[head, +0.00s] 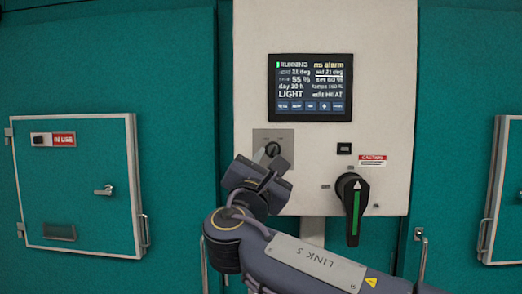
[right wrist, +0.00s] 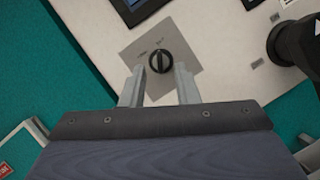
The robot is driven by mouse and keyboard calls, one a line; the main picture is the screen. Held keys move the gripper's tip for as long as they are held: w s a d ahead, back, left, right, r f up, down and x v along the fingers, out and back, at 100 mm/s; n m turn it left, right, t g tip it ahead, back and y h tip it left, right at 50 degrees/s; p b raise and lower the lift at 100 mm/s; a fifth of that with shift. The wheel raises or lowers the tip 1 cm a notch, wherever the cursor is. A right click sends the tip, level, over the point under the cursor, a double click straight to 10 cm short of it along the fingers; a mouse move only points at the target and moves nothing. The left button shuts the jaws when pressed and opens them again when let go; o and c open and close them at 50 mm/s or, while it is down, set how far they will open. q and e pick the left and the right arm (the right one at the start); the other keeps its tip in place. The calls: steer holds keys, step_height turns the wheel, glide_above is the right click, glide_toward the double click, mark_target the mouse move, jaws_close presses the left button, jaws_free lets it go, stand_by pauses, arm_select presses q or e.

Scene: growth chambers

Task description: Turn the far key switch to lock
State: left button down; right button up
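The key switch (head: 273,149) is a small black round knob on a grey square plate (head: 262,135), below the display on the white panel. In the right wrist view the knob (right wrist: 160,67) has a raised ridge, and small labels beside it are too blurred to read. My right gripper (head: 267,163) is in front of the plate and partly covers it. In the right wrist view its two fingers (right wrist: 159,80) are apart, with the knob between their tips in the picture. I cannot tell whether they touch it. My left gripper is not in view.
The display (head: 310,87) reads RUNNING and no alarm. Teal chamber doors flank the panel; the left one has a small hatch (head: 80,205) marked IN USE.

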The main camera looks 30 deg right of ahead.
mark_target(271, 153)
steer(key=p+x, duration=0.1)
steer(key=x, duration=0.3)
steer(key=shift+w+r, duration=0.1)
steer(key=shift+w, duration=0.1)
steer(key=shift+w+d+r+p, duration=0.1)
steer(key=shift+w+d+p, duration=0.2)
steer(key=shift+w+d, duration=0.15)
steer(key=shift+s, duration=0.1)
jaws_close()
